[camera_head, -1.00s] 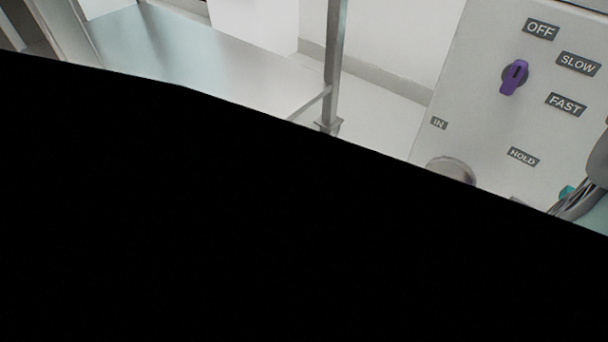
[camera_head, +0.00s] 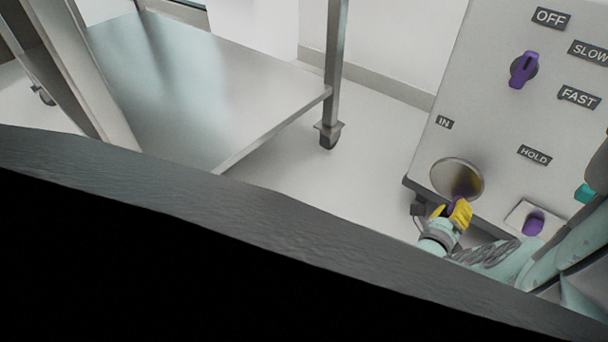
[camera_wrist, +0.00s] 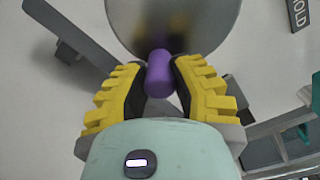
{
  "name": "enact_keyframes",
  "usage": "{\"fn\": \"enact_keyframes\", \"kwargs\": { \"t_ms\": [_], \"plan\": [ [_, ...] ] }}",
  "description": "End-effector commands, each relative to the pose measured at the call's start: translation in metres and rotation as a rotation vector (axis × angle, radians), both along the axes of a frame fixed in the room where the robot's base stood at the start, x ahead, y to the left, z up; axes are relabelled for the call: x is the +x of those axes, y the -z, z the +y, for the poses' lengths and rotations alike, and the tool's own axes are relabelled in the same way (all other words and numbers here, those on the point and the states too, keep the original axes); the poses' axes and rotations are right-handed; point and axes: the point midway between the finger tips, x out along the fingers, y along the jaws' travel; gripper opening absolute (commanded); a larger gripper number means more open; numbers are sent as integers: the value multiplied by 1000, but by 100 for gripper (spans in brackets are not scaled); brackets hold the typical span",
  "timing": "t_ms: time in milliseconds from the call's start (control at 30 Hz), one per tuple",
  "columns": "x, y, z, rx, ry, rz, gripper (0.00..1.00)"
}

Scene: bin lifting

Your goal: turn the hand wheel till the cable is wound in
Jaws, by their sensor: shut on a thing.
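The hand wheel (camera_head: 456,177) is a round metal disc on the front of the grey panel, below the IN label. Its purple handle (camera_wrist: 159,74) sticks out towards the wrist camera. My gripper (camera_head: 452,212) has yellow ribbed fingers. In the wrist view my gripper (camera_wrist: 159,82) has one finger on each side of the purple handle and is shut on it, at the lower edge of the wheel (camera_wrist: 175,22). The cable cannot be made out in these frames.
The panel carries a purple selector knob (camera_head: 523,69) by the OFF, SLOW and FAST labels, and a purple switch (camera_head: 533,223) under HOLD. A metal wheeled table (camera_head: 215,85) stands at left. A dark shape fills the lower head view.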

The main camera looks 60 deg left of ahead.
Motion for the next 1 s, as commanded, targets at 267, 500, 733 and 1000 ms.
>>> {"fn": "enact_keyframes", "kwargs": {
  "t_ms": [267, 500, 733, 1000],
  "plan": [
    [-1, 3, 3, 86, 2, 26, 0],
    [-1, 3, 3, 104, 2, 30, 0],
    [-1, 3, 4, 104, 1, 30, 0],
    [-1, 3, 4, 104, 0, 30, 47]
  ]
}}
